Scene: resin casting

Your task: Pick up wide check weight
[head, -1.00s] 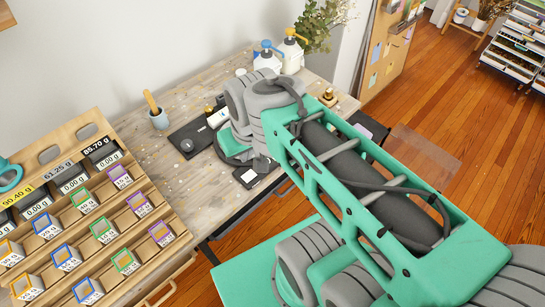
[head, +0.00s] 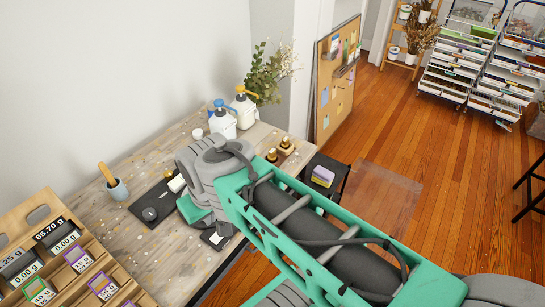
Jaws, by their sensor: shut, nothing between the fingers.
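Brass-coloured, weight-like pieces (head: 285,143) stand near the back right of the workbench, beside the pump bottles. Another small brass piece (head: 168,173) stands by the dark mat, partly behind my wrist. They are too small to tell which one is the wide check weight. My green and grey arm reaches from the lower right over the bench. Its grey wrist is above the bench, between the mat and the bench's right edge. My gripper is hidden behind the wrist and arm, so its fingers and distance to the brass pieces cannot be seen.
A wooden rack (head: 20,222) with labelled bins stands at lower left.

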